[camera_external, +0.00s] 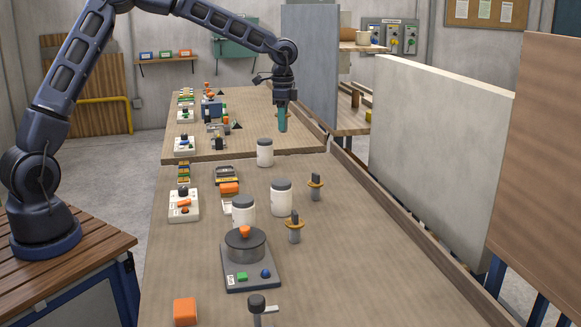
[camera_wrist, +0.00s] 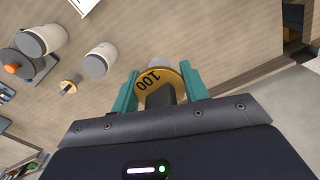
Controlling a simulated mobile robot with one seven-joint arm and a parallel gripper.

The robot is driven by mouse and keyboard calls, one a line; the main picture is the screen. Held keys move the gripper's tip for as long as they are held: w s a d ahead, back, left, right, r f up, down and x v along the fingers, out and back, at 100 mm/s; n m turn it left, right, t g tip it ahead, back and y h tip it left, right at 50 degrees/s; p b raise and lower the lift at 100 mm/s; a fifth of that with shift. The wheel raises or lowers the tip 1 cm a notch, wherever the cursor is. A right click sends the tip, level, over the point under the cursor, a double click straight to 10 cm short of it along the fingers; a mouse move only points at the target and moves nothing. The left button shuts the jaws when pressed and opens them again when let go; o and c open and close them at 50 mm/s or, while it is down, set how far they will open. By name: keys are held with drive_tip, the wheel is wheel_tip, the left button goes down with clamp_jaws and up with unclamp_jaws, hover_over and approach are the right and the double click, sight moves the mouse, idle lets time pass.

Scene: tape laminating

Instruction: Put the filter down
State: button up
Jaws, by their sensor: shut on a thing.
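My gripper (camera_external: 283,117) is at the far right part of the bench, its teal fingers pointing down. Two similar pieces with golden rims and dark grips stand on the near bench, one farther back (camera_external: 315,187) and one closer (camera_external: 294,230).
Several white jars with grey lids, one of them here (camera_external: 281,199), stand mid-bench. A dark device with an orange knob (camera_external: 246,250) stands nearer. Small devices line the bench's left side. A raised edge (camera_external: 400,225) runs along the right. Bench surface near the gripper is mostly clear.

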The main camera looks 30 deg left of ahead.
drive_tip(key=s+d+m, duration=0.1)
drive_tip(key=s+d, duration=0.5)
drive_tip(key=d, duration=0.5)
drive_tip(key=s+d, duration=0.5)
drive_tip(key=d, duration=0.7)
drive_tip(key=f, duration=1.9)
drive_tip(key=shift+s+a+f, duration=0.15)
drive_tip(key=shift+a, duration=0.1)
drive_tip(key=shift+f, duration=0.15)
drive_tip(key=o, duration=1)
wheel_tip(320, 180, up, 12)
drive_tip(key=shift+r, duration=0.2)
